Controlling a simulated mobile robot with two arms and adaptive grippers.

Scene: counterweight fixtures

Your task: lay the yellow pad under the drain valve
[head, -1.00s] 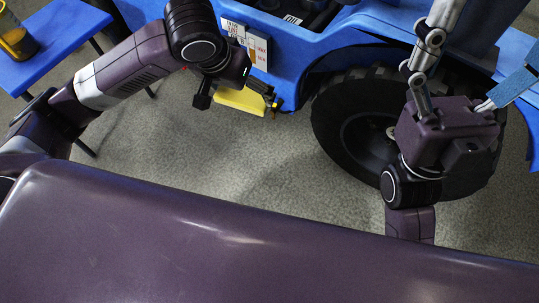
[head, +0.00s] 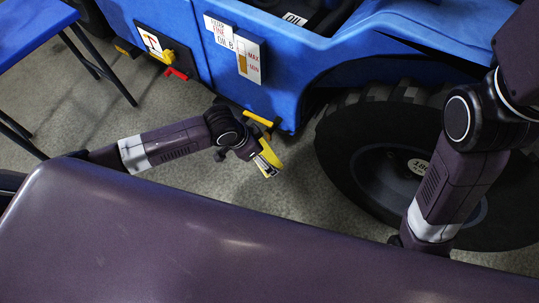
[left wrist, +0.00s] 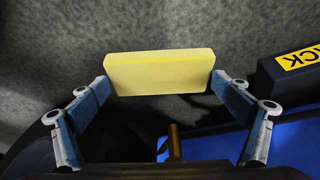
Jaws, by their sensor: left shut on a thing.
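My left gripper (head: 264,163) is low beside the blue vehicle and shut on the yellow pad (head: 273,153). In the left wrist view the pad (left wrist: 160,72) is a pale yellow block held between the two fingertips, with grey floor behind it. A brass stub, which looks like the drain valve (left wrist: 175,142), shows near the bottom of that view, apart from the pad. In the head view a yellow lever-like piece (head: 262,119) sits at the vehicle's lower edge, just above the gripper. My right arm shows at the right, but its gripper is out of frame.
The blue vehicle (head: 165,20) fills the back, with a large black tyre (head: 345,150) right of my left gripper. A red lever (head: 176,73) sticks out at its lower left. A blue table (head: 30,25) stands at far left. Floor left of the gripper is clear.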

